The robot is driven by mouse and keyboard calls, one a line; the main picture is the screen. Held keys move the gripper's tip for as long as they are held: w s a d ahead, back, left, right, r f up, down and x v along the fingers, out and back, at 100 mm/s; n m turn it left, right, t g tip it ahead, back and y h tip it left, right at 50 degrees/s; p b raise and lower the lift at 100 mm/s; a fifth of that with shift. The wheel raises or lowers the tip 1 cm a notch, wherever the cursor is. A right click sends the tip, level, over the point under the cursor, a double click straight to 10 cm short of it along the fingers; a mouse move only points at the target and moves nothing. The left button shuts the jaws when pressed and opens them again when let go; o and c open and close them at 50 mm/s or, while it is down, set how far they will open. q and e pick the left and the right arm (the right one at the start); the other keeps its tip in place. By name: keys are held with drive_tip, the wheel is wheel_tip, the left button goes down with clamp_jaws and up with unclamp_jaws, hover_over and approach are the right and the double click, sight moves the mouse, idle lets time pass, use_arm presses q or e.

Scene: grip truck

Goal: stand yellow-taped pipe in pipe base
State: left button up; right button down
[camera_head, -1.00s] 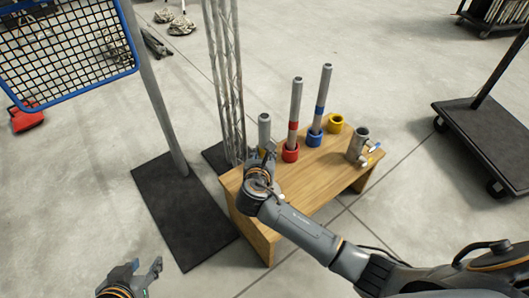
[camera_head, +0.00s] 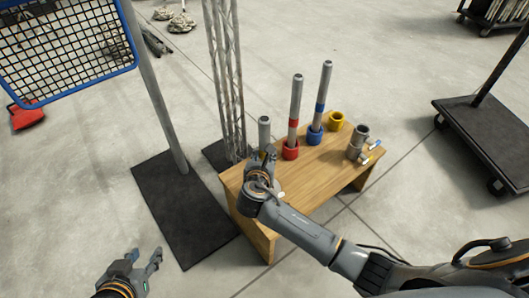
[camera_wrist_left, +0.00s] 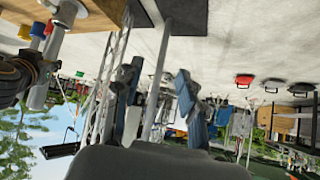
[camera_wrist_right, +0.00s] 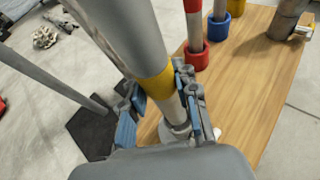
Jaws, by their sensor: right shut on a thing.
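The yellow-taped pipe is a grey tube whose upper end (camera_head: 264,130) rises above my right gripper (camera_head: 264,157) over the table's left end. In the right wrist view my right gripper (camera_wrist_right: 165,108) is shut around the pipe (camera_wrist_right: 128,35) by its yellow band. Its lower end is hard to make out. The yellow pipe base (camera_head: 336,121), a short open ring, stands empty at the table's far edge. The red base (camera_head: 291,150) and blue base (camera_head: 314,137) each hold an upright pipe with matching tape. My left gripper (camera_head: 150,264) is open and empty, away from the table; its spread fingers (camera_wrist_left: 155,90) show in its wrist view.
The wooden table (camera_head: 320,170) also carries a grey fitting (camera_head: 358,143) at its right end. A lattice truss (camera_head: 228,90) and a post (camera_head: 158,100) with a blue-framed mesh stand left of the table. A dark cart (camera_head: 490,135) stands right, with clear floor between.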

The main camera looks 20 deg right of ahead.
drive_tip(key=shift+f, duration=0.55)
use_arm(q)
drive_tip(key=shift+w+d+r+t, duration=0.3)
drive_tip(key=shift+w+r+t, duration=0.25)
drive_tip(key=shift+w, duration=0.25)
use_arm(e)
drive_tip(key=shift+f, duration=0.2)
use_arm(q)
drive_tip(key=shift+w+d+r, duration=0.1)
drive_tip(key=shift+r, duration=0.05)
use_arm(e)
drive_tip(key=shift+f, duration=0.2)
drive_tip(key=shift+f+b, duration=0.15)
drive_tip(key=shift+b, duration=0.15)
drive_tip(key=shift+f+b, duration=0.45)
drive_tip(key=shift+f, duration=0.8)
drive_tip(key=shift+f+b, duration=0.7)
drive_tip(key=shift+f, duration=0.3)
use_arm(q)
drive_tip(key=w+d+r+t+h, duration=0.2)
drive_tip(key=w+r+t, duration=0.3)
drive_tip(key=r, duration=0.5)
drive_tip(key=shift+w+d+r+m+t, duration=0.15)
drive_tip(key=shift+d+r+m+t, duration=0.2)
drive_tip(key=shift+t, duration=0.7)
use_arm(e)
drive_tip(key=shift+f, duration=0.2)
